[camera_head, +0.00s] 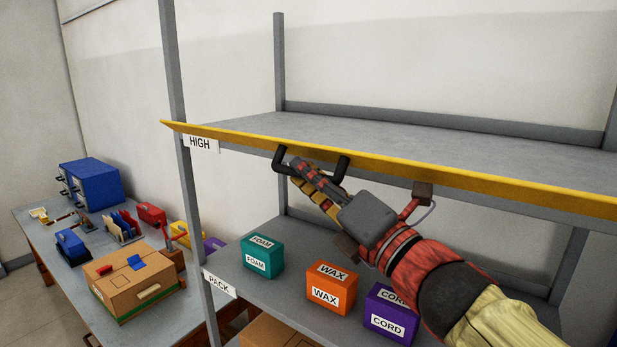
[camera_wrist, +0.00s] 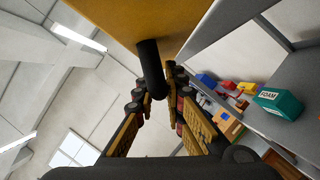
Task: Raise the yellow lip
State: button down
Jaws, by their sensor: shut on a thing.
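The yellow lip (camera_head: 400,165) is a long strip along the front edge of the upper shelf marked HIGH; it also fills the top of the wrist view (camera_wrist: 120,18). A black handle (camera_head: 283,160) hangs below the lip near its left part. My gripper (camera_head: 298,168) reaches up to this handle from below right. In the wrist view, the handle's black bar (camera_wrist: 150,62) runs down from the lip between my two fingers, which are shut on it. The fingers hide part of the handle.
Below, the PACK shelf holds a teal FOAM box (camera_head: 262,257), an orange WAX box (camera_head: 331,289) and a purple CORD box (camera_head: 391,313), close under my arm. A grey post (camera_head: 183,110) stands left. A workbench with a cardboard box (camera_head: 132,285) is further left. The upper shelf (camera_head: 400,142) is bare.

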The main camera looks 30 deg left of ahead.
aim_at(314, 145)
notch_tip(314, 145, up, 3)
jog(key=m+h+p, duration=0.1)
jog(key=m+p, duration=0.2)
jog(key=shift+f+p, duration=0.2)
jog(key=shift+p, duration=0.2)
jog(key=m+p, duration=0.1)
jog(key=p, duration=0.1)
jog(key=r+m+p, duration=0.1)
jog(key=m+h+p, duration=0.1)
jog(key=p, duration=0.1)
jog(key=shift+w+r+t+p, duration=0.25)
jog(key=shift+t+p, duration=0.05)
jog(key=m+p, duration=0.1)
jog(key=p, duration=0.2)
jog(key=r+m+h+p, duration=0.1)
jog(key=p, duration=0.1)
jog(key=shift+w+m+p, duration=0.3)
jog(key=shift+w+p, duration=0.1)
jog(key=m+p, duration=0.1)
jog(key=p, duration=0.4)
jog(key=shift+w+r+m+g+h, duration=0.1)
jog(key=shift+w+m+g+h, duration=0.3)
jog(key=c, duration=1.9)
grip_release()
jog(key=shift+f, duration=0.25)
jog(key=shift+o, duration=0.3)
jog(key=shift+d, duration=0.1)
